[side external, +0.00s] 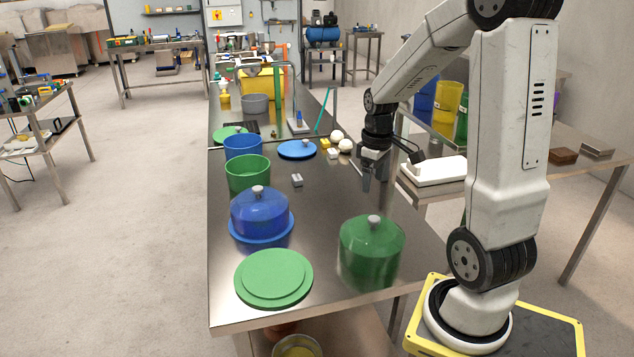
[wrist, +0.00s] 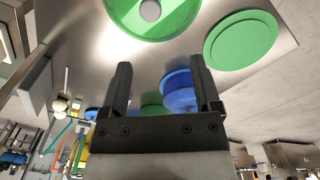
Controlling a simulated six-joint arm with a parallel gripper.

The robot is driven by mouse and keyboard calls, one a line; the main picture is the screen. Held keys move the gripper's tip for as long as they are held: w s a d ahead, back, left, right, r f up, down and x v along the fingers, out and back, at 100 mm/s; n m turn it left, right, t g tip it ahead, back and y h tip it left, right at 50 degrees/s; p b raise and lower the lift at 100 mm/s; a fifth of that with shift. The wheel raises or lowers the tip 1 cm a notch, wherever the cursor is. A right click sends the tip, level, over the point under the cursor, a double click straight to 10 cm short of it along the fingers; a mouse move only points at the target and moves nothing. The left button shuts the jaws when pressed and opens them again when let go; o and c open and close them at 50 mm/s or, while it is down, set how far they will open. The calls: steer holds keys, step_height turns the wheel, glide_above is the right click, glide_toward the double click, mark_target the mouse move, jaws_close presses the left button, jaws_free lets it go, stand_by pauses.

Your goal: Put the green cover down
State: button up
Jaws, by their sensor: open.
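The green cover (side external: 371,252) is a see-through green dome with a grey knob. It stands upright on the steel table at the front right, apart from the green round plate (side external: 273,279) on its left. In the wrist view the cover (wrist: 172,18) is at the top edge with its knob showing, and the green plate (wrist: 241,40) is at the upper right. My gripper (side external: 367,186) hangs above the table's right side, behind the cover. In the wrist view my gripper (wrist: 160,70) has its fingers apart with nothing held between them.
A blue cover (side external: 259,211) sits on a blue plate left of the green cover. Green (side external: 248,175) and blue (side external: 243,146) pots stand behind. A blue lid (side external: 297,149), a small grey block (side external: 296,180) and pale balls (side external: 338,135) lie further back. The table's centre is mostly clear.

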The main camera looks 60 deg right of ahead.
steer(key=w+a+f+t, duration=0.1)
steer(key=a+f, duration=0.1)
steer(key=a, duration=0.9)
steer(key=w+a+f+n+t, duration=0.1)
steer(key=a+f, duration=0.2)
steer(key=a, duration=0.9)
steer(key=shift+w+f, duration=0.25)
steer(key=shift+f, duration=0.05)
